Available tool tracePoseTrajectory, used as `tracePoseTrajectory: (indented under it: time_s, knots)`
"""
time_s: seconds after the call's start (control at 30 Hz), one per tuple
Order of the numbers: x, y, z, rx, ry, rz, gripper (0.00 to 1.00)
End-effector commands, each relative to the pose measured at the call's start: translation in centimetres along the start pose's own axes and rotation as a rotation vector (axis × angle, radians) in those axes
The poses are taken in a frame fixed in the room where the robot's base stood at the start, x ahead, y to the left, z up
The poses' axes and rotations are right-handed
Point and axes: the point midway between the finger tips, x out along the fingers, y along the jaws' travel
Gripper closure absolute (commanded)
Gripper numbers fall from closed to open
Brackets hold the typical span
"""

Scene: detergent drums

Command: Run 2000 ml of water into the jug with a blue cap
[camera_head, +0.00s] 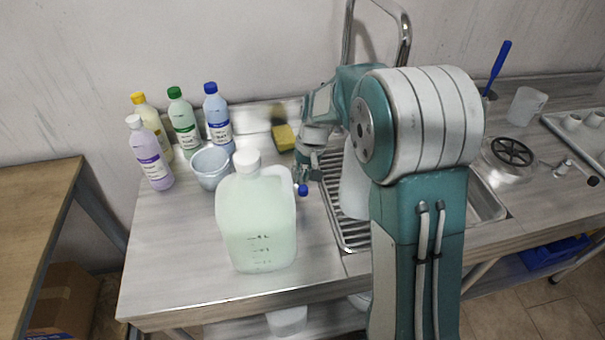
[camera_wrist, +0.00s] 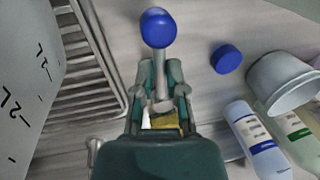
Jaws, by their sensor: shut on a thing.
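My gripper (camera_head: 303,180) is shut on a grey stem (camera_wrist: 163,92) with a round blue end (camera_wrist: 157,28), like a lever; the blue end also shows in the head view (camera_head: 302,190). What the stem joins is hidden. A pale jug (camera_head: 355,190) stands at the sink, partly behind my arm; in the wrist view a jug wall (camera_wrist: 25,75) with litre marks fills the left side. A loose blue cap (camera_wrist: 228,58) lies on the counter. A tall metal tap (camera_head: 405,40) rises at the back, its lower part hidden. The water level in the jug cannot be told.
A greenish jug with a white cap (camera_head: 257,225) stands at the front left. A bucket (camera_head: 210,167), several bottles (camera_head: 184,125) and a yellow sponge (camera_head: 283,137) are behind it. The ribbed drainboard (camera_head: 340,225) lies beside the sink.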

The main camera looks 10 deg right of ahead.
Motion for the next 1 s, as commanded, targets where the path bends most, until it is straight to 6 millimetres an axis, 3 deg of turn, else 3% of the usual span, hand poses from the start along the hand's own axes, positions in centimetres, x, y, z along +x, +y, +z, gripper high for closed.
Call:
tracePoseTrajectory:
  time_s: [0.33,0.7,0.73,0.8,1.0]
  knots:
    - [0.3,-1.2,-0.1,0.214,0.043,0.000,1.00]
    - [0.4,-1.3,-0.1,0.235,0.047,0.000,1.00]
    - [0.4,-1.3,-0.1,0.235,0.047,0.000,0.70]
    - [0.4,-1.3,-0.1,0.235,0.047,0.000,0.49]
    - [0.3,-1.3,-0.1,0.235,0.047,0.000,0.49]
